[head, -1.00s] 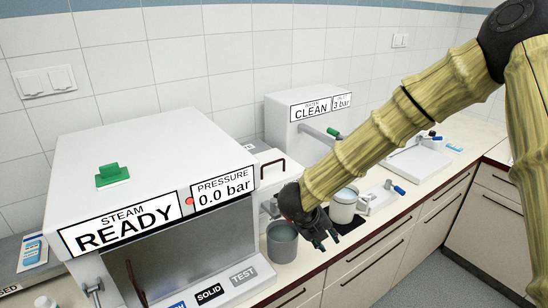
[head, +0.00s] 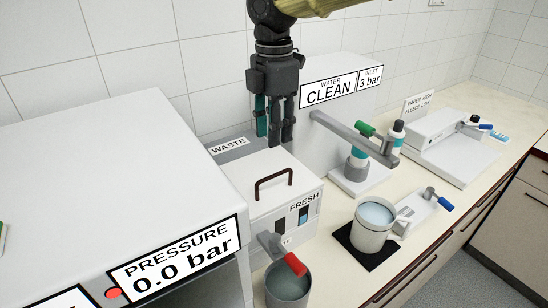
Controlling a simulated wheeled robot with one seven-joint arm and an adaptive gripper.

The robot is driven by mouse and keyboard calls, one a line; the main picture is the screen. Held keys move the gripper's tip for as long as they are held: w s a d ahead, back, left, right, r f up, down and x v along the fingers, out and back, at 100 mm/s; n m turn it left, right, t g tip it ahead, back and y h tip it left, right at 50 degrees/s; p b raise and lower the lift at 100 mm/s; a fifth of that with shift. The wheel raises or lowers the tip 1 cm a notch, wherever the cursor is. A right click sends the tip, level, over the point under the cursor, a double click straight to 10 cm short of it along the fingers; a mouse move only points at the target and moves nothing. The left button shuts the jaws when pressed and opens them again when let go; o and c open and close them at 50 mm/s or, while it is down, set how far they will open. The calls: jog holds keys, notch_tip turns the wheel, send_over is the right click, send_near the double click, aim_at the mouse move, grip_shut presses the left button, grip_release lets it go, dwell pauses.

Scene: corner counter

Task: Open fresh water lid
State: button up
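The fresh water container is a white box labelled FRESH (head: 303,203) in the middle of the head view. Its lid (head: 275,162) is flat and lies closed on top, with a dark brown arched handle (head: 273,177) standing up from it. My gripper (head: 275,140) points straight down and appears behind and above the handle, near the WASTE label. Its fingers look parted, with nothing between them. It is apart from the handle; its exact height over the lid is hard to tell.
A white steam unit (head: 120,190) fills the left. A tap with a red handle (head: 295,264) hangs over a grey pot (head: 288,285). The CLEAN water unit's arm (head: 345,130) reaches out to the right. A water-filled pot (head: 372,220) stands on a black mat.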

aim_at(275, 174)
notch_tip(275, 174, down, 8)
jog(key=shift+f+p, duration=0.1)
jog(key=shift+p, duration=0.55)
jog(key=shift+w+f, duration=0.1)
jog(key=shift+f, duration=0.15)
jog(key=shift+s+f, duration=0.15)
jog(key=shift+s, duration=0.85)
jog(key=shift+w+f, duration=0.3)
jog(key=shift+w, duration=0.35)
jog(key=shift+c, duration=0.7)
jog(key=shift+s+r, duration=0.15)
jog(key=shift+s, duration=0.05)
grip_shut()
